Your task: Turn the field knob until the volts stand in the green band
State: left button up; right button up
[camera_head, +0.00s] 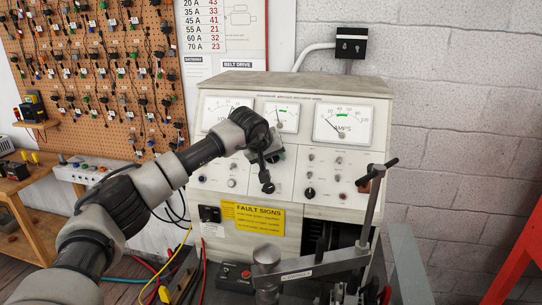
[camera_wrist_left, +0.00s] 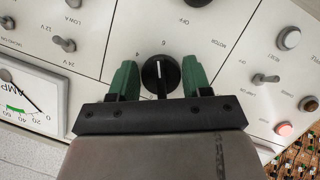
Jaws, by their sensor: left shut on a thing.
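In the left wrist view, the green fingers of my left gripper (camera_wrist_left: 160,82) stand on either side of a black knob (camera_wrist_left: 158,72) with a white pointer line, shut on it. Numerals are printed around the knob; its name is not readable. In the head view my left gripper (camera_head: 277,154) is at the middle panel of the test bench (camera_head: 320,90), and the knob is hidden behind it. The volts meter (camera_head: 213,107) at the left is partly covered by my arm; its reading cannot be told. My right gripper is not in view.
A small middle meter (camera_head: 281,115) with a green mark and an amps meter (camera_head: 343,122) sit above the panels. Toggle switches and another knob (camera_head: 309,192) are close by. A metal lever frame (camera_head: 369,215) stands in front at the right.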

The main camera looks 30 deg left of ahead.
pick_arm(q)
jog(key=shift+f, duration=0.15)
jog(key=o, duration=0.9)
jog(key=shift+s, duration=0.1)
jog(key=b+v, duration=0.4)
jog(key=v, duration=0.7)
